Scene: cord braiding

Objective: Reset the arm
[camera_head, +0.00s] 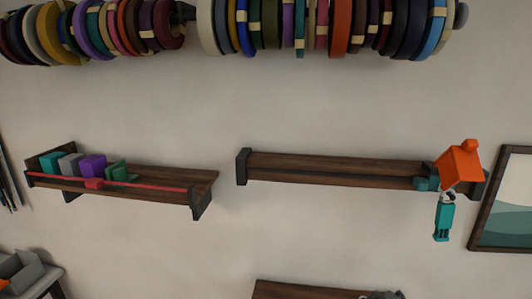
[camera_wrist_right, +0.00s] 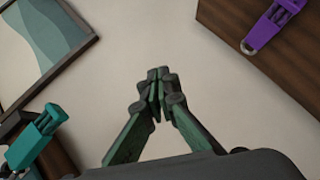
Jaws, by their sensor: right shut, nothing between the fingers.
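My right gripper (camera_wrist_right: 158,80) is shut and empty in the right wrist view, its dark green fingers meeting at the tips over bare wall. In the head view only a dark piece of it (camera_head: 385,295) shows at the bottom edge, in front of the lower shelf. A teal clip-like piece (camera_wrist_right: 35,140) is left of the gripper in the wrist view; a teal piece also hangs in the head view (camera_head: 444,218), below an orange house-shaped block (camera_head: 459,166). A purple clip-like piece (camera_wrist_right: 275,20) lies over a wooden board, apart from the gripper. My left gripper is out of view.
The right wall shelf (camera_head: 330,170) is mostly bare. The left shelf (camera_head: 150,190) holds several coloured blocks behind a red strip. Rows of coloured spools (camera_head: 340,28) hang above. A framed picture (camera_head: 505,205) is at the right. The lower shelf (camera_head: 300,291) is cut off. Open wall lies between.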

